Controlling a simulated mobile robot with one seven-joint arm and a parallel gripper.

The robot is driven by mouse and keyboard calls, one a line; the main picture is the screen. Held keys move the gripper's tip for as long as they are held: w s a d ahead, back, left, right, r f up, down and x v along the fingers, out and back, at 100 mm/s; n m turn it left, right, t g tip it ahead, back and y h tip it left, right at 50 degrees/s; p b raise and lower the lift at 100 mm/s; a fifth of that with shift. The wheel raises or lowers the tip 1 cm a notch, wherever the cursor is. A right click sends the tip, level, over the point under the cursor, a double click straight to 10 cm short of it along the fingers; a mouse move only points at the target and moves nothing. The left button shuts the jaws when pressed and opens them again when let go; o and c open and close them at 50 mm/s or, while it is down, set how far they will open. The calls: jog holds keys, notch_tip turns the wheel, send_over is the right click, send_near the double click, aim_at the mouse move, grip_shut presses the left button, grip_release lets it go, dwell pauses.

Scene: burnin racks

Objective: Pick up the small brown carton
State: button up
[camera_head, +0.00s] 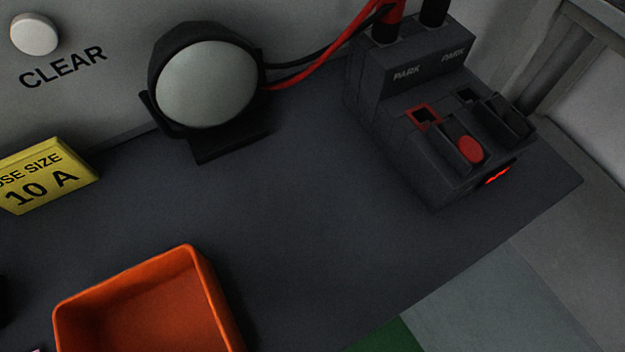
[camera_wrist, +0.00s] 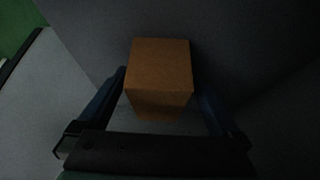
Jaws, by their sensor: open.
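The small brown carton (camera_wrist: 160,68) is in the upper middle of the wrist view, with its top and one side showing. My gripper (camera_wrist: 163,98) is open in the wrist view, with one blue finger on each side of the carton's lower part. I cannot tell whether either finger touches it. The carton and my gripper are not in the head view.
In the head view, a dark bench top (camera_head: 300,200) holds an orange bin (camera_head: 212,300), a round lamp-like device (camera_head: 205,85), a yellow fuse-size sign (camera_head: 45,175) and a dark switch box (camera_head: 400,160) with red and black cables. Open bench lies between them.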

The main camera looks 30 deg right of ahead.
jog(key=d, duration=0.2)
jog(key=shift+d+f+b, duration=0.3)
jog(key=shift+d+b, duration=0.05)
jog(key=shift+b, duration=0.05)
jog(key=shift+d+f, duration=0.15)
jog(key=shift+f, duration=0.15)
jog(key=c, duration=1.4)
jog(key=shift+r, duration=0.1)
jog(key=shift+c, duration=0.4)
jog(key=shift+r, duration=0.1)
